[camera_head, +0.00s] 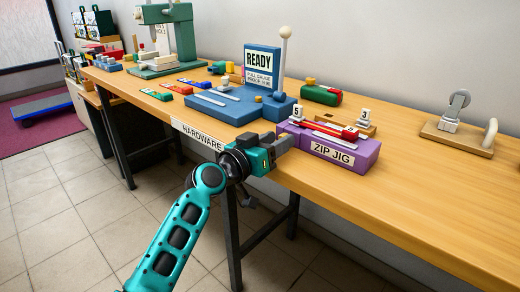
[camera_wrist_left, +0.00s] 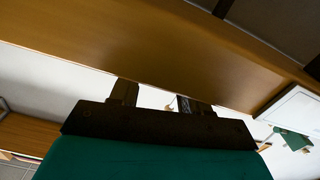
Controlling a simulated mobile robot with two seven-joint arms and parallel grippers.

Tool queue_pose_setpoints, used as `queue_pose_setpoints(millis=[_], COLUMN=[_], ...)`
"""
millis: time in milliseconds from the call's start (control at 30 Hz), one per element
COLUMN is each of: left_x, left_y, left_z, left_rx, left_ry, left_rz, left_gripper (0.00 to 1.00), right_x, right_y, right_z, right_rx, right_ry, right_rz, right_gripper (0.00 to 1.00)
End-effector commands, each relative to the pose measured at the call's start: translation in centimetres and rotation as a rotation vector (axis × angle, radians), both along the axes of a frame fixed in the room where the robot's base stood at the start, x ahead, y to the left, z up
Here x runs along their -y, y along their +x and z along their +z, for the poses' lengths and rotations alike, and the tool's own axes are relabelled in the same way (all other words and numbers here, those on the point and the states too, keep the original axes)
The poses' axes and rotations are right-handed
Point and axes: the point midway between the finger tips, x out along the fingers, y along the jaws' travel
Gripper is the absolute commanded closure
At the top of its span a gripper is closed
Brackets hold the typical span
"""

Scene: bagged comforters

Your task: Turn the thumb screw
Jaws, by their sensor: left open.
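My left gripper (camera_head: 286,142) is at the front edge of the wooden bench, just left of the purple block labelled ZIP JIG (camera_head: 340,153). In the left wrist view its two fingers (camera_wrist_left: 157,98) are apart, with nothing between them. The jig carries a red bar, a pale strip and white number tags 5 and 3. I cannot make out for certain which part is the thumb screw. A wooden base at the right bears a grey upright fixture (camera_head: 456,108) with a round top and a pale ring. My right gripper is not in view.
A blue gauge stand with a READY sign (camera_head: 261,66) and a white-knobbed post stands behind the gripper. A green and red item (camera_head: 321,95) lies at the back. A green press (camera_head: 168,35) stands at the far left. The bench (camera_head: 430,195) is bare at the front right.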

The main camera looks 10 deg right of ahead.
Motion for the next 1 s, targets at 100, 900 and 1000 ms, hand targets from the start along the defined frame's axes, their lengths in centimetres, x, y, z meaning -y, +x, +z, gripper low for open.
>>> queue_pose_setpoints(millis=[100, 900, 1000], left_x=[-1.1, -9.8, -9.9], left_y=[-0.7, -7.7, -7.8], left_z=[0.0, 0.0, 0.0], left_rx=[-0.001, -0.002, -0.002], left_ry=[0.002, 0.001, 0.0], left_rz=[0.002, 0.0, 0.0], left_gripper=[0.54, 0.54, 0.54], right_x=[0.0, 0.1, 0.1], right_y=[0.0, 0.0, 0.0], right_z=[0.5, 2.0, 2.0], right_rx=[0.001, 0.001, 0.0], right_ry=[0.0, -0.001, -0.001], right_rz=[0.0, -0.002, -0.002], right_gripper=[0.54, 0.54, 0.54])
